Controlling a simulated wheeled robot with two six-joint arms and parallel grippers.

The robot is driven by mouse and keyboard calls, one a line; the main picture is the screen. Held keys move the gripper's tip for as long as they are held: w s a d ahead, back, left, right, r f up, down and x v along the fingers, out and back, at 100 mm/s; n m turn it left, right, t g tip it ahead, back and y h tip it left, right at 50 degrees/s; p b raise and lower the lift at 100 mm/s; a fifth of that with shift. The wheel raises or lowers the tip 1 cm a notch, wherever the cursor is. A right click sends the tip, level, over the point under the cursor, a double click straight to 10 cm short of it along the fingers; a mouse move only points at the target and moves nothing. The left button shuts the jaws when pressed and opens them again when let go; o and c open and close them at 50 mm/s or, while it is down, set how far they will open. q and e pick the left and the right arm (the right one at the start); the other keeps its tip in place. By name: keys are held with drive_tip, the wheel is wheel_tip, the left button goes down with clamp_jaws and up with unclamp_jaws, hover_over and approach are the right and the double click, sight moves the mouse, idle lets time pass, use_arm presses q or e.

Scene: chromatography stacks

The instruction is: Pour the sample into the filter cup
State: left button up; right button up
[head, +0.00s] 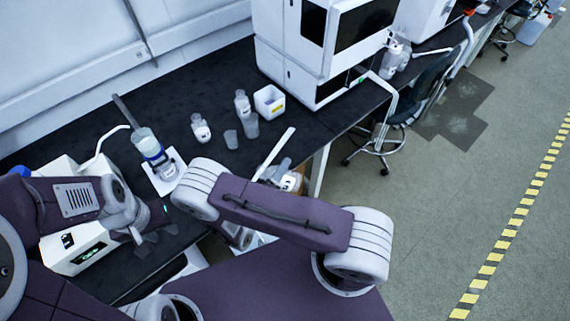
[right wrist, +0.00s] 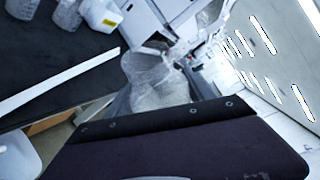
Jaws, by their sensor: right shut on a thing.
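The filter cup (head: 146,142) is clear, with a blue band below it, and stands upright on a flask over a white sheet on the black bench. In the right wrist view, a clear cup-like vessel (right wrist: 150,78) sits between the fingers of my right gripper (right wrist: 165,90), which is shut on it; its contents are unclear. In the head view, my right gripper (head: 277,172) is at the bench's front edge, right of the filter cup and partly hidden by my arm. My left gripper (head: 158,235) is empty, its dark fingers apart, in front of the filter cup.
Two small bottles (head: 200,128) (head: 242,103), two clear cups (head: 231,139) (head: 251,126) and a white box (head: 269,101) stand behind. A white strip (head: 274,153) lies near my right gripper. A white pump unit (head: 75,245) is at the left, a large instrument (head: 300,50) behind right.

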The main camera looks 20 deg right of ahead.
drive_tip(key=w+a+r+m+t+y+p, duration=0.1)
drive_tip(key=w+a+r+y+p, duration=0.1)
drive_tip(key=w+a, duration=0.45)
drive_tip(key=w+a+r+m+y+p, duration=0.1)
drive_tip(key=w+a+y+p, duration=0.2)
drive_tip(key=w+a, duration=0.4)
drive_tip(key=w+a+r+m+y+p, duration=0.1)
drive_tip(key=w+r, duration=0.4)
drive_tip(key=r, duration=0.6)
drive_tip(key=w+a+r+m+y+p, duration=0.2)
drive_tip(key=w+r+p, duration=0.4)
drive_tip(key=r, duration=0.5)
drive_tip(key=shift+a+r+m+t+y, duration=0.2)
drive_tip(key=shift+r+m+t+y, duration=0.15)
drive_tip(key=shift+m, duration=0.25)
drive_tip(key=shift+w+a, duration=0.1)
